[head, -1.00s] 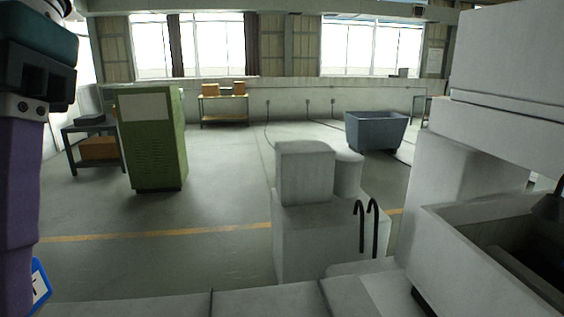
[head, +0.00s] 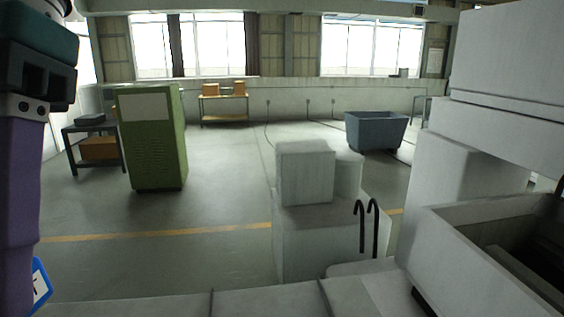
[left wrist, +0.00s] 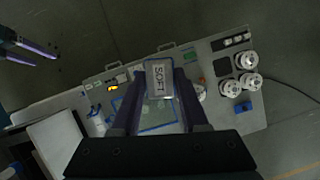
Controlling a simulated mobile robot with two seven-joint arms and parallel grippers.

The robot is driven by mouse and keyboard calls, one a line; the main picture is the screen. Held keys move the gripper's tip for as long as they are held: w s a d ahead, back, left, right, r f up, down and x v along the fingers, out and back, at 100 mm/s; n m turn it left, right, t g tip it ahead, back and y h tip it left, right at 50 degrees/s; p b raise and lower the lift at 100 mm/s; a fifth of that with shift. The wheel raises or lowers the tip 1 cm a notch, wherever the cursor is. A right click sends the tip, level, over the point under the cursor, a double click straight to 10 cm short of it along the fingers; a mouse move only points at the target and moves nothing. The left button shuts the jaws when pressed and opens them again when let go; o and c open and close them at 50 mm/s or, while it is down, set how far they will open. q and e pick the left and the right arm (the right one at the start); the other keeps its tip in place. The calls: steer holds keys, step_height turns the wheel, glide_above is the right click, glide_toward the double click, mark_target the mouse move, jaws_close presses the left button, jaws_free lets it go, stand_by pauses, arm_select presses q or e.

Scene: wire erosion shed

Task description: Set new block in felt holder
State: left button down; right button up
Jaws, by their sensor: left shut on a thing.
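In the left wrist view my left gripper (left wrist: 159,88) is shut on a small grey block (left wrist: 159,77) with a pale face lettered "SOFT". The block sits between the fingertips, over a grey worktop (left wrist: 255,113) below. A blue-outlined panel (left wrist: 158,127) on the worktop is partly hidden behind the fingers. Dark rounded recesses (left wrist: 221,66) lie right of the block; I cannot tell which part is the felt holder. Two dark, purple-edged fingers of my right gripper (left wrist: 46,54) show at the upper left, apart and empty. The head view shows neither gripper's fingertips.
White spools (left wrist: 229,88) and a small blue block (left wrist: 243,106) stand at the worktop's right. A yellow item (left wrist: 113,88) lies at its left. In the head view, a white machine (head: 480,170) fills the right; a green cabinet (head: 155,150) stands left on open floor.

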stand_by(0.5)
arm_select(q)
steer(key=w+a+f+m+t+y+b, duration=0.1)
steer(key=w+a+f+m+t+b, duration=0.1)
steer(key=f+m+b, duration=0.7)
steer(key=w+a+f+m+t+y+b, duration=0.1)
steer(key=w+a+f+m+t+b, duration=0.2)
steer(key=f+m+b, duration=0.7)
steer(key=w+a+f+m+t+b, duration=0.3)
steer(key=f+m+b, duration=0.6)
steer(key=f+b, duration=2)
steer(key=shift+w+a+f+m+y, duration=0.15)
steer(key=shift+a+f, duration=0.1)
steer(key=shift+f, duration=2.55)
steer(key=shift+w+a+f+m+y, duration=0.1)
steer(key=shift+a+f, duration=0.15)
steer(key=shift+f, duration=2.55)
steer(key=shift+w+a+f+m+y, duration=0.15)
steer(key=shift+a+f, duration=0.1)
steer(key=shift+f, duration=2.55)
steer(key=shift+s+r, duration=0.1)
steer(key=shift+c, duration=2.1)
jaws_free()
